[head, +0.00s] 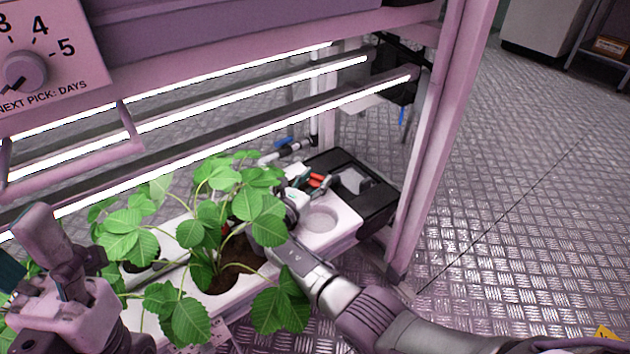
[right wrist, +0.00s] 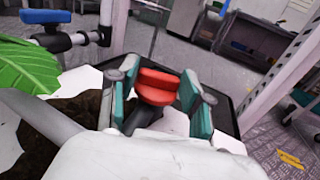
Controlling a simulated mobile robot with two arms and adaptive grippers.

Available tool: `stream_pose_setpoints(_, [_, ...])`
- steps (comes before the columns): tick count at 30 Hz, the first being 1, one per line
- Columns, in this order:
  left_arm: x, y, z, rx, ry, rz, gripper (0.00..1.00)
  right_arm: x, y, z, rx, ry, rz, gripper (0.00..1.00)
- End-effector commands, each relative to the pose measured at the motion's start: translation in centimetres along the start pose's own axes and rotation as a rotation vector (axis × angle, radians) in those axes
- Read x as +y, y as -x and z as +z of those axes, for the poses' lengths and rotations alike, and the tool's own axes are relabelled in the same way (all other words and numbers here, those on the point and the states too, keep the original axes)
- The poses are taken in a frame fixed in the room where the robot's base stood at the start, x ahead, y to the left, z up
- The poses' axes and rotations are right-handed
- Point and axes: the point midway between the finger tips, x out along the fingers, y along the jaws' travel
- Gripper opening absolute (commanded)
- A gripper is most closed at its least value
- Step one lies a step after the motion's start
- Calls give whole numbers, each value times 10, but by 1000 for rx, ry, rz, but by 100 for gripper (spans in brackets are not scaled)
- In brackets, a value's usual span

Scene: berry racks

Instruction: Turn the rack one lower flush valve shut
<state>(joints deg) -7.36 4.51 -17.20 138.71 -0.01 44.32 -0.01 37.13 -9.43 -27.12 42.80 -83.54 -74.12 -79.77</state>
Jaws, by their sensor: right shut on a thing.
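My right gripper (head: 316,184) reaches past the strawberry plants to the end of the white trough on the lower rack level. It is shut on a red handle (right wrist: 157,87) with a dark stem below it, which sits between the teal finger pads in the right wrist view. In the head view the handle (head: 319,181) shows as small red pieces, partly hidden by the fingers. A blue valve handle (right wrist: 45,17) sits on a dark pipe fitting at the upper left of the wrist view. My left gripper (head: 62,275) is at the lower left; its jaw gap is unclear.
Strawberry plants (head: 225,215) grow in the white trough (head: 335,232) and crowd the right arm. A black tray (head: 375,210) lies beyond the trough end. Bright lamp bars (head: 270,122) hang above. A pink rack post (head: 440,140) stands right of the arm; open metal floor lies beyond.

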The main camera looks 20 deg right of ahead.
Motion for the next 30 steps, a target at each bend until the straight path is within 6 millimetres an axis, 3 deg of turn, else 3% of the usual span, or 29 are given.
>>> stream_pose_setpoints(4, [0,0,0,0,0,0,56,0,0,0,0,-1,0,14])
stream_pose_setpoints(5, [0,0,0,0,0,0,56,0,-1,1,0,-1,0,52])
stream_pose_setpoints(8, [0,0,0,0,0,0,56,0,-1,1,0,-1,1,69])
stream_pose_setpoints(20, [0,0,0,-1,0,0,56,0,-1,5,-1,-3,1,71])
stream_pose_setpoints(25, [0,0,0,-1,0,0,56,0,0,28,-2,-6,1,71])
stream_pose_setpoints(30, [0,0,0,-1,0,0,56,0,0,63,-2,-7,2,71])
